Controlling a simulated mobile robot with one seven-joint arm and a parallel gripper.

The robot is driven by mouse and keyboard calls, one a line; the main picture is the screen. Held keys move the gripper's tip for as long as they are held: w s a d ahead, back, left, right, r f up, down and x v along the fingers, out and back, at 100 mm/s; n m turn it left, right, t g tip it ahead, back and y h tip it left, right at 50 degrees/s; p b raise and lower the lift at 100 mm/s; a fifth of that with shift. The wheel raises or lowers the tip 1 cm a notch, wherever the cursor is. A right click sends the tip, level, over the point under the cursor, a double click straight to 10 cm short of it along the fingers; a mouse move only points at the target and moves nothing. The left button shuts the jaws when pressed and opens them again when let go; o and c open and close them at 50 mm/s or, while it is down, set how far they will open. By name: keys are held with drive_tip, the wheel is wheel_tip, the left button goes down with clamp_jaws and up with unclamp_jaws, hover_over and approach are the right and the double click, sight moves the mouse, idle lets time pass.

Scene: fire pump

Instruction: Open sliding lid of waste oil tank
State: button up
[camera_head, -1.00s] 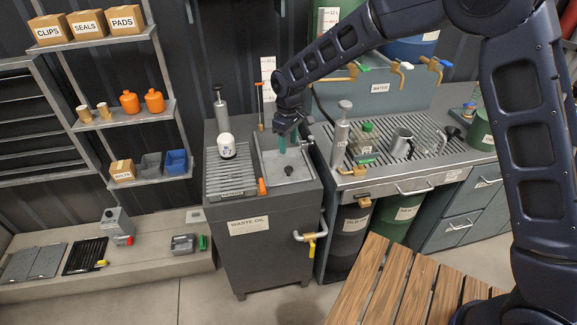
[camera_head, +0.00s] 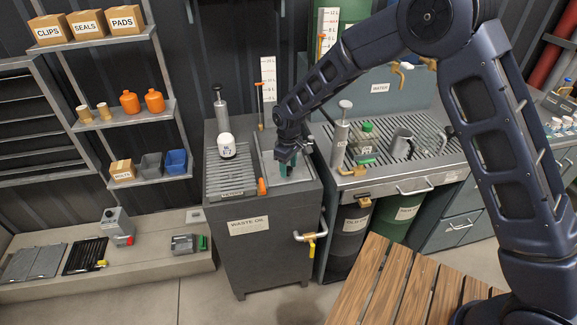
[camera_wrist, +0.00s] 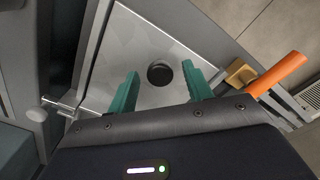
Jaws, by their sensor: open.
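The waste oil tank (camera_head: 262,260) is a dark grey cabinet with a "WASTE OIL" label. Its sliding lid (camera_head: 273,177) is a grey metal plate on the right part of the top. In the wrist view the lid (camera_wrist: 128,45) carries a round black knob (camera_wrist: 159,74). My gripper (camera_head: 288,172) is low over the lid and hides the knob in the head view. In the wrist view its green fingers (camera_wrist: 160,72) are open, one on each side of the knob, with gaps between. Whether they touch the lid, I cannot tell.
A slotted drain grate (camera_head: 228,178) with a white oil filter (camera_head: 226,146) is left of the lid. An orange piece (camera_head: 262,187) stands at the lid's front edge. A hand pump (camera_head: 220,108) stands behind. The sink bench (camera_head: 400,165) is right; a wooden slatted bench (camera_head: 385,290) is in front.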

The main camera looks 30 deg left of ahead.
clamp_jaws()
drive_tip(key=w+a, duration=1.1)
idle(0.4)
unclamp_jaws()
drive_tip(key=shift+r, duration=0.1)
wheel_tip(320, 180, up, 11)
idle(0.5)
drive_tip(key=shift+w, duration=0.1)
idle(0.3)
